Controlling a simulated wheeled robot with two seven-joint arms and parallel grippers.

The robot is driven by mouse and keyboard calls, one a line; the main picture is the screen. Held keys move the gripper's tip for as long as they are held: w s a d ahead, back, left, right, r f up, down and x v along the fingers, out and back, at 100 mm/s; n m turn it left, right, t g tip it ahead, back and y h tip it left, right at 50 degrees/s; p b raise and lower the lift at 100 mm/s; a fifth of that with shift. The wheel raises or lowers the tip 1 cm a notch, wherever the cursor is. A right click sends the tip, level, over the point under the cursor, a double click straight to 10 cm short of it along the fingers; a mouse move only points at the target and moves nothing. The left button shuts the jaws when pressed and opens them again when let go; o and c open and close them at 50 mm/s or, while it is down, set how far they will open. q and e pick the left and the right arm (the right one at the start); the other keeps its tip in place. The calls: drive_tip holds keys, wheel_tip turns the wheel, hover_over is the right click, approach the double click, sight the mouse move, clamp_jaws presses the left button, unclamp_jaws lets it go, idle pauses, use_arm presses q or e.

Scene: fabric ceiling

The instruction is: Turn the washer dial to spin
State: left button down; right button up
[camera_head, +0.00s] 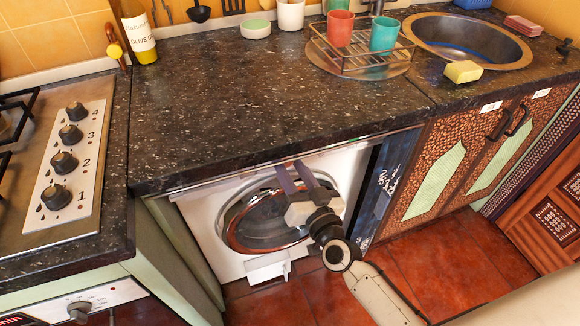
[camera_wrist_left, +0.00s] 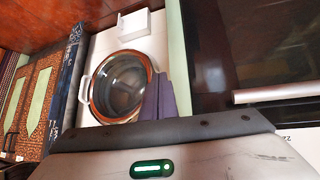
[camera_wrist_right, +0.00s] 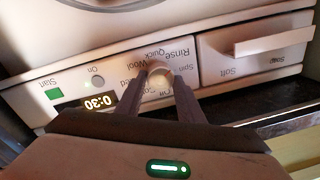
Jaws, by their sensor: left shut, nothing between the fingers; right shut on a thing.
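The white washer (camera_head: 203,225) stands under the counter, its round door (camera_head: 265,228) shut. Its control panel is hidden by the counter in the head view. The right wrist view shows the panel upside down with the dial (camera_wrist_right: 159,71), ringed by words such as Spin, Rinse, Quick and Wool. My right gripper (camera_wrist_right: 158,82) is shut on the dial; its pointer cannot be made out. In the head view this gripper (camera_head: 293,174) reaches in at the counter's front edge. My left gripper (camera_wrist_left: 160,92) is shut and empty, with the washer door (camera_wrist_left: 122,85) beyond it.
A green Start button (camera_wrist_right: 53,93), a 0:30 display (camera_wrist_right: 100,101) and a detergent drawer (camera_wrist_right: 255,50) flank the dial. The dark counter (camera_head: 230,110) overhangs the panel. A stove (camera_head: 65,165) is at left, a sink (camera_head: 468,38) at right.

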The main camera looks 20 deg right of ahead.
drive_tip(key=m+b, duration=0.1)
drive_tip(key=m, duration=0.6)
drive_tip(key=shift+f, duration=0.2)
idle(0.5)
drive_tip(key=o, duration=1.1)
drive_tip(key=shift+c, duration=0.2)
drive_tip(key=s, duration=1)
drive_tip(key=shift+s+d+f, duration=0.15)
drive_tip(key=shift+d+f, duration=0.05)
drive_tip(key=shift+d, duration=0.2)
